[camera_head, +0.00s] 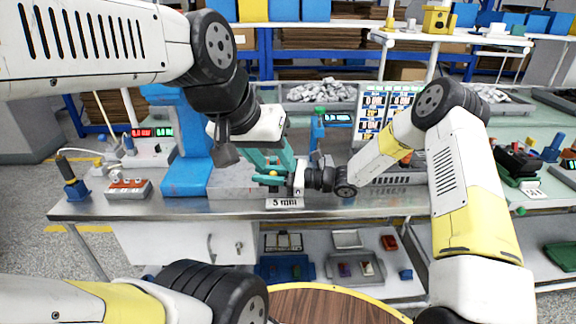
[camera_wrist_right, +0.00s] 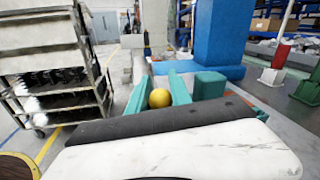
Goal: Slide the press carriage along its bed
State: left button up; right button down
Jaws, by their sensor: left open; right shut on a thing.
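A blue press column (camera_head: 187,140) stands on the left part of the steel bench, with a grey block-like bed (camera_head: 232,176) to its right. My right gripper (camera_head: 268,179) reaches in from the right and is shut on a yellow ball knob (camera_wrist_right: 159,98), which sits between its teal fingers in the right wrist view. My left gripper (camera_head: 275,164) points down just above and behind it, its teal fingers apart. The two hands are very close and hide the carriage, so its position along the bed is unclear.
A "5 mm" label (camera_head: 285,203) is on the bench's front edge. A red-and-white switch box (camera_head: 129,188) and a blue-based plug (camera_head: 75,188) stand at left. A metal tray of parts (camera_head: 318,95) and a display board (camera_head: 388,108) are behind.

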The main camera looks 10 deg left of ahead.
jog(key=s+a, duration=0.4)
jog(key=a, duration=1)
jog(key=s+a, duration=0.4)
jog(key=a, duration=1)
jog(key=shift+s+a, duration=0.15)
jog(key=shift+a, duration=0.15)
jog(key=c, duration=1.5)
grip_release()
jog(key=shift+a, duration=0.2)
jog(key=shift+o, duration=0.2)
jog(key=d, duration=0.8)
jog(key=shift+w, duration=0.3)
